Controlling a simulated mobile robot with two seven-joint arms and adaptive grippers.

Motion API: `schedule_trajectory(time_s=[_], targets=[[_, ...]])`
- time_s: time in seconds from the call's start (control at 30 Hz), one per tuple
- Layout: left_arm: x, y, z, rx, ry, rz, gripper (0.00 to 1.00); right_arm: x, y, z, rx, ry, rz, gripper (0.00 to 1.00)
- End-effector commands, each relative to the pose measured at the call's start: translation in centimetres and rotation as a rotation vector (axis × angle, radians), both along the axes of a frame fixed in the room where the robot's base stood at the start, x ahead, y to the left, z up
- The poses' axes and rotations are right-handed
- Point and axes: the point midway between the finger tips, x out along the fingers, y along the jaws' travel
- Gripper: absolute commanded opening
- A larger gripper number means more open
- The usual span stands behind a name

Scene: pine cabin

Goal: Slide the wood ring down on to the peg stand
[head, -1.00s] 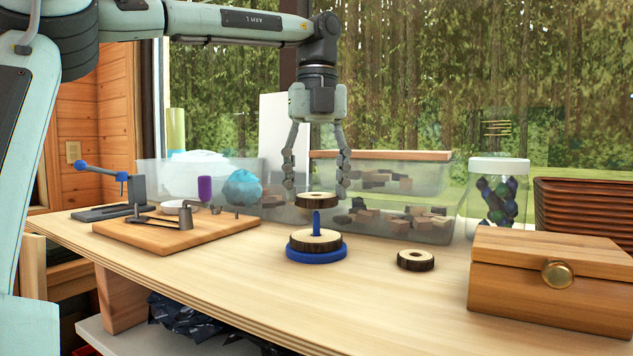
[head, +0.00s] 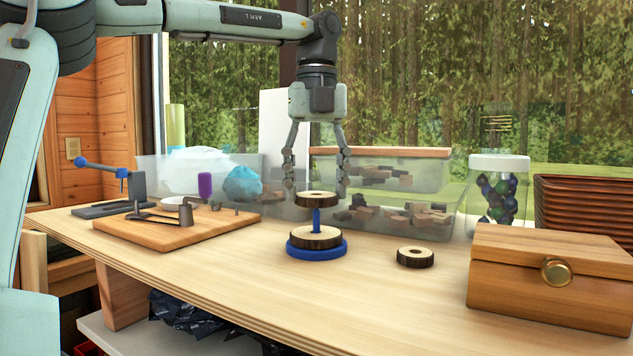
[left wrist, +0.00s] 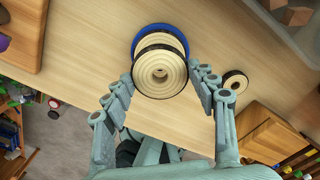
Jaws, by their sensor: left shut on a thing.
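The wood ring (head: 316,199), pale with dark bark edges, is held level between the fingertips of my left gripper (head: 316,189). It also shows in the left wrist view (left wrist: 160,76), with its centre hole facing the camera. The peg stand has a blue base (head: 316,252) and an upright blue peg (head: 316,220). A larger bark-edged ring (head: 315,238) lies around the peg on the base. The held ring is above it, right at the peg's top; I cannot tell whether the tip is inside the hole. My right gripper is not in view.
A smaller loose ring (head: 415,257) lies to the right of the stand. A wooden box (head: 550,280) is at the right front. A wooden board with tools (head: 175,233) lies at the left. Clear bins (head: 385,228) and a jar (head: 498,200) stand behind.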

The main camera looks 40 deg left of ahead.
Motion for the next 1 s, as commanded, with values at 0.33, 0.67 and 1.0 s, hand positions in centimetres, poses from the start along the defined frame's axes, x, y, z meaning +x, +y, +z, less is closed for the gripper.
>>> schedule_trajectory(time_s=[0.33, 0.67, 1.0], targets=[[0.0, 0.0, -1.2, 0.0, 0.0, 0.0, 0.23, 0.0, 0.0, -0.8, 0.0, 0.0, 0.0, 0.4], [0.0, 0.0, -1.9, -0.001, -0.001, 0.001, 0.23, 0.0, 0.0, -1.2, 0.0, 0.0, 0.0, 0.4], [0.0, 0.0, -1.9, -0.001, -0.001, 0.0, 0.82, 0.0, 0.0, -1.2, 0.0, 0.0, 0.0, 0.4]])
